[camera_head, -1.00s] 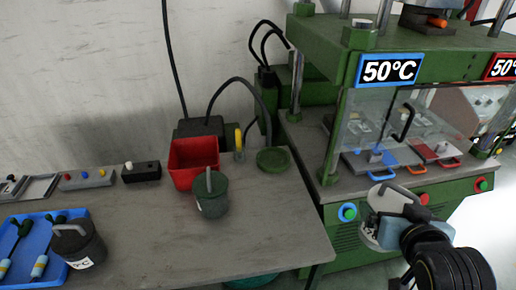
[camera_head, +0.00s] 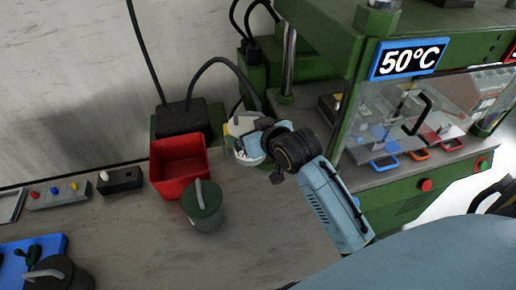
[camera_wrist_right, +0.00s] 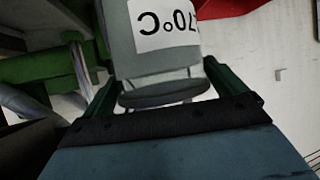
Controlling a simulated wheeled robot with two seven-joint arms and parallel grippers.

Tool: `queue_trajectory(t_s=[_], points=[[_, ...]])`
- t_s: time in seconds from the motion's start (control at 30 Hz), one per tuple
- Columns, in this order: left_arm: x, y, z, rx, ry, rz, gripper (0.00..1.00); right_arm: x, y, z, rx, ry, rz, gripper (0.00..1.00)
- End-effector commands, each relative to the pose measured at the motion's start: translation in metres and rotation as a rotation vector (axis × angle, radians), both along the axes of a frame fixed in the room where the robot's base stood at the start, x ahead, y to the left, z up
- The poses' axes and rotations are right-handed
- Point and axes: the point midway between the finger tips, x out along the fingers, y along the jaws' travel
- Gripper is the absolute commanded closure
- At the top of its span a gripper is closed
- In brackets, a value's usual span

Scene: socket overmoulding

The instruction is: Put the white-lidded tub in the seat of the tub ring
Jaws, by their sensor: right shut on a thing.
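My right gripper (camera_head: 243,146) is at the back of the bench, right of the red bin. It is shut on the white-lidded tub (camera_head: 249,158), of which only a pale part shows under the jaws. In the right wrist view the tub (camera_wrist_right: 160,55) is pale grey with an upside-down "70°C" label, between the green fingers of the gripper (camera_wrist_right: 160,88). The green tub ring is hidden behind my right gripper and arm in the head view. I cannot tell whether the tub touches it. My left gripper is not in view.
The red bin (camera_head: 178,166) and a green-lidded tub (camera_head: 203,207) stand just left of my gripper. A dark-lidded tub (camera_head: 60,275) is at the front left by a blue tray (camera_head: 42,246). The green press (camera_head: 350,90) stands right. The bench middle is clear.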

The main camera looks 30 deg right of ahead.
Motion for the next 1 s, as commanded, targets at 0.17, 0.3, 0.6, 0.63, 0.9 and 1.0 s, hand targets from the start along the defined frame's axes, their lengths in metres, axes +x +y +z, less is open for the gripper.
queue_trajectory(t_s=[0.17,0.3,0.6,0.63,0.9,1.0], points=[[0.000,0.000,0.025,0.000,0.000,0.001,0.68,0.043,-0.048,-0.006,0.001,-0.005,-0.012,0.44],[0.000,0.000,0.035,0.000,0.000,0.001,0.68,0.061,-0.079,-0.013,0.000,-0.007,-0.034,0.44],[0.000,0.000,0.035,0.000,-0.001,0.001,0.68,0.070,-0.100,-0.047,0.002,-0.003,-0.055,0.44],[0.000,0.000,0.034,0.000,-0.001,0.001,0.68,0.070,-0.100,-0.053,0.001,-0.003,-0.054,0.44],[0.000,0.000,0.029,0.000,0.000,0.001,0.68,0.070,-0.099,-0.084,0.000,-0.006,-0.053,0.44],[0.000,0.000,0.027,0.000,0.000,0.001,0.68,0.070,-0.099,-0.097,0.001,-0.004,-0.054,0.44]])
